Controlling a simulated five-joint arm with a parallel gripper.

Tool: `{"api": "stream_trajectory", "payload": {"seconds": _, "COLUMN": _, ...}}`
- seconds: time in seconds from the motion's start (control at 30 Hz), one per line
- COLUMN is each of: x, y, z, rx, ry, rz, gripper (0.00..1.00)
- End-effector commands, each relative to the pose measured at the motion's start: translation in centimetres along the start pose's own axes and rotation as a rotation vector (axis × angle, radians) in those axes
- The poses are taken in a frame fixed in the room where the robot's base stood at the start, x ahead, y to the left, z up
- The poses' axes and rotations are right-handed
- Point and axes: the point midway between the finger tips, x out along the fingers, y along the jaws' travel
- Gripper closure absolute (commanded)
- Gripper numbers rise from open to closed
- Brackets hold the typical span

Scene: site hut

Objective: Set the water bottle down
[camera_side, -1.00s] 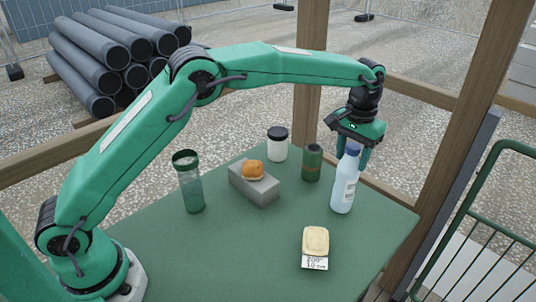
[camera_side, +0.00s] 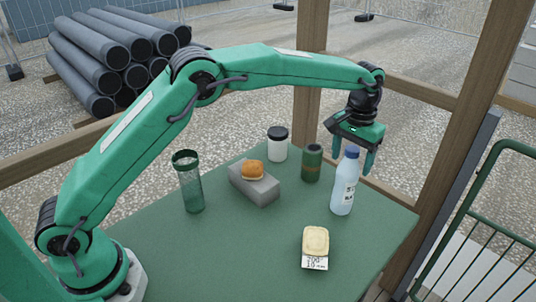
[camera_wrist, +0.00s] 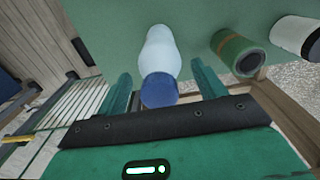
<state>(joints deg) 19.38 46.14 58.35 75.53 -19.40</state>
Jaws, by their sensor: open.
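The water bottle (camera_side: 343,190), pale with a blue cap and a printed label, stands upright on the green table (camera_side: 250,265) near its right edge. My gripper (camera_side: 352,160) is open at the height of the bottle's upper part. In the wrist view the bottle (camera_wrist: 160,50) shows between my two spread fingers (camera_wrist: 163,90), with its blue cap nearest the camera and a gap on each side. In the side view the bottle partly hides one finger.
Left of the bottle stand a dark green canister (camera_side: 312,165), a white jar with a black lid (camera_side: 278,148), a grey block (camera_side: 262,190) bearing a bun (camera_side: 252,170), and a clear green tumbler (camera_side: 190,185). A labelled food pack (camera_side: 315,242) lies in front. A wooden post (camera_side: 455,150) rises at right.

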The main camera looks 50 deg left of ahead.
Motion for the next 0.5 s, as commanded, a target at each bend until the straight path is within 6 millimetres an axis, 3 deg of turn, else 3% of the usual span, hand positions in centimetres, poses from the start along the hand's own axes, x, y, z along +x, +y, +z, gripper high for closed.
{"api": "stream_trajectory", "payload": {"seconds": 0.27, "x": -2.0, "y": 0.0, "z": -0.1, "rx": 0.0, "ry": 0.003, "rz": 0.001, "gripper": 0.3}}
{"api": "stream_trajectory", "payload": {"seconds": 0.5, "x": -5.5, "y": 0.0, "z": -0.1, "rx": 0.0, "ry": 0.003, "rz": 0.001, "gripper": 0.3}}
